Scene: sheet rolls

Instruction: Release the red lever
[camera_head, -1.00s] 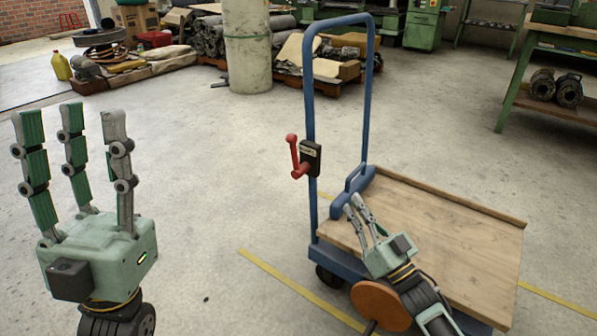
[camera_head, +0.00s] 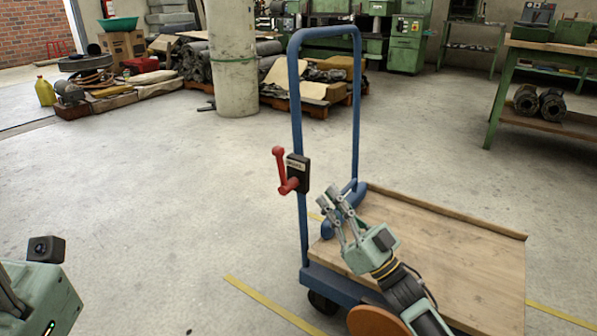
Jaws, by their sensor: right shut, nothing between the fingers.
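The red lever (camera_head: 281,168) stands upright on a black box (camera_head: 298,174) fixed to the left post of the blue cart handle (camera_head: 297,110). My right gripper (camera_head: 334,206) is over the cart's wooden deck, below and to the right of the lever. Its fingers are shut, hold nothing, point up and to the left, and are apart from the lever. My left gripper (camera_head: 38,298) is at the lower left edge of the picture. Only part of its body shows; its fingers are out of clear view.
The cart's wooden deck (camera_head: 450,240) is empty. A round concrete column (camera_head: 233,70) stands behind the cart, with pallets of material around it. A green workbench (camera_head: 497,100) is at the right. The floor left of the cart is clear.

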